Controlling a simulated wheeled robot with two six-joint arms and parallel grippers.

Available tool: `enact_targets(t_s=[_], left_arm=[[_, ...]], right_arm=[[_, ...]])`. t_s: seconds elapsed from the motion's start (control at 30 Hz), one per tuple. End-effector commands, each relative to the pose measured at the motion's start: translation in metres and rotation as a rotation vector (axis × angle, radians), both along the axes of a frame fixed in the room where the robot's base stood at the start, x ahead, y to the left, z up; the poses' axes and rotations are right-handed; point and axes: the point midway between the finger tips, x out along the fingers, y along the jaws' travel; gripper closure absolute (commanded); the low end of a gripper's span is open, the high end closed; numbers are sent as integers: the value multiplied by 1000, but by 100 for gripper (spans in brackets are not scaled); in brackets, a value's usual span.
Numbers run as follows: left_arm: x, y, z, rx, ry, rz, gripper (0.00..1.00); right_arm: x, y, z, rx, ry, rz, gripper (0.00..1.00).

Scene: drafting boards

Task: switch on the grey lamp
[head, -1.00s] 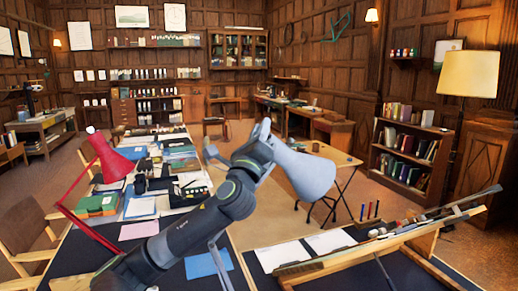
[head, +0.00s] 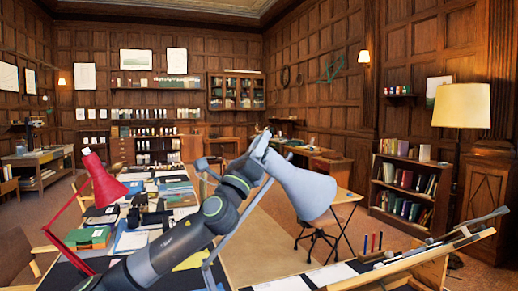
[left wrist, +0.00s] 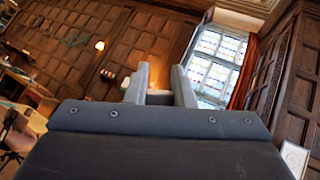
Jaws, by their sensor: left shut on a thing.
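The grey lamp (head: 302,189) stands on the near board, its cone shade tilted with the wide end down to the right. Part of its thin arm (head: 212,265) shows behind my left arm. My left gripper (head: 261,143) is at the narrow top end of the shade, shut on a small part of the lamp there. In the left wrist view the two fingers (left wrist: 160,88) are close together, with a small grey piece low between them. The bulb is hidden and I see no glow from the shade. My right gripper is not in view.
A red lamp (head: 105,183) stands to the left by a long table with books and papers. A tilted wooden drafting board (head: 425,262) is at the lower right. A floor lamp (head: 461,106) and a bookcase (head: 402,195) stand beyond on the right.

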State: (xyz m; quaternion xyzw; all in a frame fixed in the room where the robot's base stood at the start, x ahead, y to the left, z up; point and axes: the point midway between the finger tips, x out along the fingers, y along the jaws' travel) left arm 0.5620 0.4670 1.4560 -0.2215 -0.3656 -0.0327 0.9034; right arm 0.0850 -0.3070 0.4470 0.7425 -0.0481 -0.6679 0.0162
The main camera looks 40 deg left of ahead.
Motion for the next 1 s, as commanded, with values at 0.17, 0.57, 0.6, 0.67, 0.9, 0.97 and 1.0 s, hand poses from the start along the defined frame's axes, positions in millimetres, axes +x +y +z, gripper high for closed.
enact_targets(t_s=[0.17, 0.57, 0.6, 0.67, 0.9, 0.97, 1.0], left_arm=[[0, 0, 1, 1, -1, 1, 100], [0, 0, 1, 0, 0, 2, 56], [0, 0, 0, 0, 0, 2, 56], [0, 0, 0, 0, 0, 2, 56], [-10, -1, -13, 5, 2, 4, 56], [-15, -2, -19, 7, 2, 4, 56], [-20, -3, -23, 7, 2, 4, 56]], right_arm=[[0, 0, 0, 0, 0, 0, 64], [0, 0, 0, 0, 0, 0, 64], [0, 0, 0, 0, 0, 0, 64], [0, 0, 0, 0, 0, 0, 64], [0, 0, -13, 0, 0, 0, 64], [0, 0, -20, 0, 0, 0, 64], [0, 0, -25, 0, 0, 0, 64]])
